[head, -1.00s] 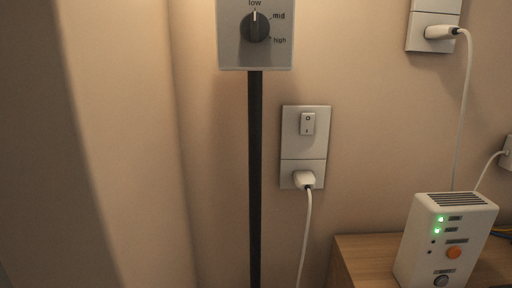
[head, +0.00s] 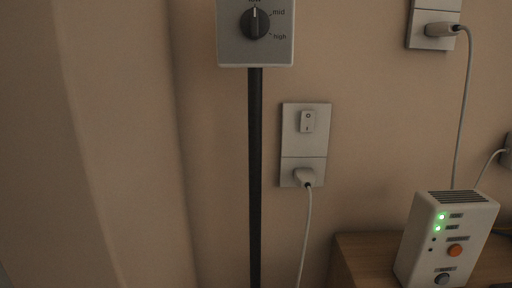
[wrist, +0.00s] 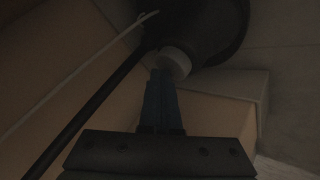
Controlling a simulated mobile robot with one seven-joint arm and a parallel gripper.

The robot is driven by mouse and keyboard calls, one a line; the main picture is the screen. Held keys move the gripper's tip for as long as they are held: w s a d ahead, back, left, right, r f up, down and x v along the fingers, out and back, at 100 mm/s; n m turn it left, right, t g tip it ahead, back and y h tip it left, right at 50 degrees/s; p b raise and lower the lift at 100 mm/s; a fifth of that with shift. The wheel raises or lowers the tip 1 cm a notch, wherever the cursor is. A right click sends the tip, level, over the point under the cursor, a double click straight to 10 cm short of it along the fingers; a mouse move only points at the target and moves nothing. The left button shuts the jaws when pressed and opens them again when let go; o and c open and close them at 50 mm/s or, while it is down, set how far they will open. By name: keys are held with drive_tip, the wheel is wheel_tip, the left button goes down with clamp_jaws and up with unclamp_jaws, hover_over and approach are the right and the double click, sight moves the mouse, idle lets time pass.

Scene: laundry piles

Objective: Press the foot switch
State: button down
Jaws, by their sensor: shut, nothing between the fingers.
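In the dim wrist view, a pale round knob (wrist: 175,62), which looks like the foot switch, sits at the edge of a dark rounded base (wrist: 215,25). My gripper (wrist: 161,74) is shut and empty, its blue fingers reaching to the knob. The tips look to be touching it or very close; I cannot tell how far it is pressed. In the head view neither my gripper nor the foot switch shows. A black pole (head: 255,180) there carries a grey panel with a dial (head: 255,23) pointing to low.
A wall plate (head: 305,145) holds a rocker switch and a white plug (head: 305,178) with a hanging cord. A white box (head: 447,240) with green lights stands on a wooden top (head: 365,250). In the wrist view, a dark pole (wrist: 95,110) and a thin cord (wrist: 70,75) run left of my fingers.

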drive_tip(key=shift+r, duration=0.2)
wheel_tip(320, 180, up, 6)
drive_tip(key=p, duration=0.5)
drive_tip(key=shift+f, duration=0.1)
